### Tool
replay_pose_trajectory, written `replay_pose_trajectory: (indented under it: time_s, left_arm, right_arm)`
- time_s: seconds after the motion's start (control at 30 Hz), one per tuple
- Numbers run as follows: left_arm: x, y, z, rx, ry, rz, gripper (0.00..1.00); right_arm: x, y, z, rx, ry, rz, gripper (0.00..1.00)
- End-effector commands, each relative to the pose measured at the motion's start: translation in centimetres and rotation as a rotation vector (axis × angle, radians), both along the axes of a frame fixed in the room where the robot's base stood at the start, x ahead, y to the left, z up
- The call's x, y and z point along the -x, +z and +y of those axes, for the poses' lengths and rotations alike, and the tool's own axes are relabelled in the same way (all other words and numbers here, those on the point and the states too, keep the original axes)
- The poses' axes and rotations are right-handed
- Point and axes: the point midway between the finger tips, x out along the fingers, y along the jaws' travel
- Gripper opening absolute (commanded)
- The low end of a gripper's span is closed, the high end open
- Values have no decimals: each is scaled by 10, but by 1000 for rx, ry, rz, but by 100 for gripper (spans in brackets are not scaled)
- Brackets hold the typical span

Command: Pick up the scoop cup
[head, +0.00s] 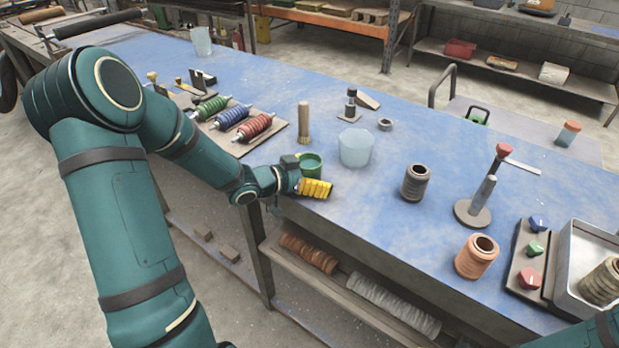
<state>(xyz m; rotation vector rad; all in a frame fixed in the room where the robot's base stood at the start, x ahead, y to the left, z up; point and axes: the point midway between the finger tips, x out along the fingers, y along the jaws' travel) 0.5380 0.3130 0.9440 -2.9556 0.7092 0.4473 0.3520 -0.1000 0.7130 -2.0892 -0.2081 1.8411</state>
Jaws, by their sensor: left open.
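A small green cup (311,164) stands upright near the front edge of the blue bench. A larger pale translucent cup (356,148) stands to its right. Neither cup carries a label, so I cannot tell by name which is the scoop cup. My left gripper (315,188) is at the bench's front edge, right beside the green cup, with its yellow ribbed fingers in front of the cup. It is open, and I see nothing held in it. The gripper hides the cup's lower front, and I cannot tell if they touch. Only part of my right arm shows, at the bottom right.
A wooden-handled brush (303,122) stands behind the green cup. A dark spool (415,183), a copper spool (477,256) and a metal stand (473,213) are to the right. A rack of coloured coils (232,118) lies left. Blue bench surface is clear between them.

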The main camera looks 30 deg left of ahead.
Motion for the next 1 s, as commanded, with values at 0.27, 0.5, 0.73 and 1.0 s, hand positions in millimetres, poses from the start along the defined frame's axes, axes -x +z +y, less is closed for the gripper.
replay_pose_trajectory:
  time_s: [0.27, 0.5, 0.73, 1.0]
  left_arm:
    - [-1, 0, 0, 0, 0, 0, 82]
    - [-1, 0, 0, 0, 0, 1, 11]
    - [-1, 0, 0, 0, 0, 1, 11]
    - [-1, 29, 0, -5, -2, -3, 11]
  right_arm:
    - [0, 0, 0, 0, 0, -1, 47]
    - [0, 0, 0, 0, 0, -1, 47]
    - [0, 0, 0, 0, 0, 0, 47]
    - [2, 12, 0, -1, 0, 4, 47]
